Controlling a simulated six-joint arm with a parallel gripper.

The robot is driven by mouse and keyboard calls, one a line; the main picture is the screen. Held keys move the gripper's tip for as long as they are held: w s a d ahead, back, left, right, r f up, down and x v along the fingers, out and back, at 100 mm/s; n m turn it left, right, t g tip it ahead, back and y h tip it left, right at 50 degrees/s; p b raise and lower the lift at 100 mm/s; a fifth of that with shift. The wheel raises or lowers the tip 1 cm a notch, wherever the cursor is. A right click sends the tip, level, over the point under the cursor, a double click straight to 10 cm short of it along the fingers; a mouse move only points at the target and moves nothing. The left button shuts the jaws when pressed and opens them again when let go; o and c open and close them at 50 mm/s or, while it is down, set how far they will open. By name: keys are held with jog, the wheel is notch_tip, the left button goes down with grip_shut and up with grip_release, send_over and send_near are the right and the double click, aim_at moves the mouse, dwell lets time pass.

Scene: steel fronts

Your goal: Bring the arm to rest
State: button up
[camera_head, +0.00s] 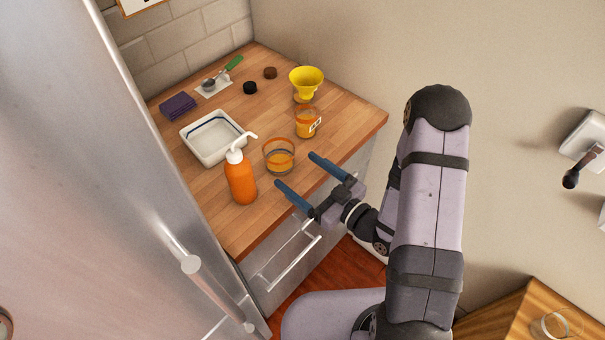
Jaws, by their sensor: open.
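My gripper (294,170) is open, with its two blue fingers spread apart and pointing toward the counter. It is at the front edge of the wooden counter (205,200), and nothing shows between the fingers. A glass (279,157) with orange contents stands on the counter just beyond the fingertips. I cannot tell the exact gap between them. My arm reaches up and bends above the floor, to the right of the counter.
An orange pump bottle (241,182), a white dish (212,137), a labelled jar (308,122) and a yellow funnel (306,81) stand on the counter. A steel fridge (90,180) fills the left. A drawer handle (292,256) juts below. Another glass (550,327) stands lower right.

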dwell(0.3)
jog(key=shift+w+d+r, duration=0.1)
jog(key=shift+w+d, duration=0.1)
jog(key=shift+d, duration=0.05)
jog(key=w+d+h, duration=0.1)
jog(key=w+d+h+p, duration=0.1)
jog(key=d, duration=0.1)
jog(key=d+n+h, duration=0.1)
jog(key=d, duration=0.1)
jog(key=shift+w+d+r+p, duration=0.25)
jog(key=shift+w+r+p, duration=0.05)
jog(key=shift+w+r, duration=0.1)
jog(key=d+f+m+g+h, duration=0.2)
jog(key=d+g+h, duration=0.2)
jog(key=d+h, duration=0.65)
jog(key=s+a+r+m+g+y, duration=0.1)
jog(key=s+a+m+g, duration=0.1)
jog(key=s, duration=0.8)
jog(key=s+a+r+m+g+b, duration=0.1)
jog(key=s+m+g, duration=0.4)
jog(key=s, duration=0.5)
jog(key=shift+a+m+g+y+b, duration=0.35)
jog(key=shift+a+g, duration=0.2)
jog(key=shift+g, duration=0.35)
